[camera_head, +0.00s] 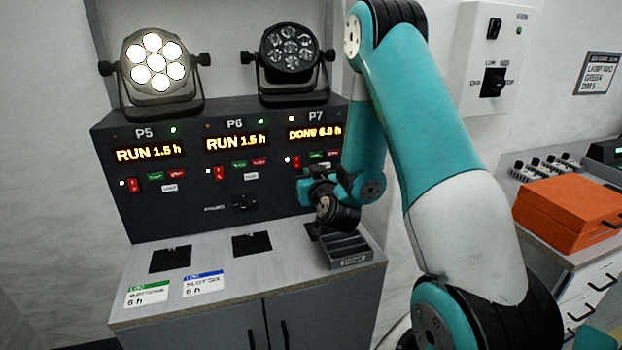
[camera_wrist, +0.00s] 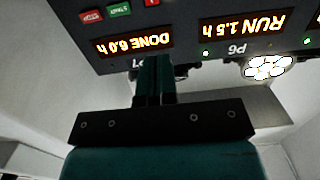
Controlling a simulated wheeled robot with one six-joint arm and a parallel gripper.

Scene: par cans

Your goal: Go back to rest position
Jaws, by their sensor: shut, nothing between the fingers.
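My gripper (camera_head: 306,184) is in front of the lower part of the P7 panel in the head view, small and partly covered by my own wrist. In the wrist view my gripper's fingers (camera_wrist: 153,78) are together with nothing between them. They point toward the dark timer cabinet (camera_head: 160,215), and its P7 display (camera_wrist: 135,46) reads DONE 6.0 h. My arm is raised and bent across the right of the head view.
A lit par can (camera_head: 153,63) and a dark par can (camera_head: 290,50) stand on the cabinet. A small grey tray (camera_head: 347,259) sits on the counter (camera_head: 220,275) below my wrist. An orange case (camera_head: 567,212) is on the right bench.

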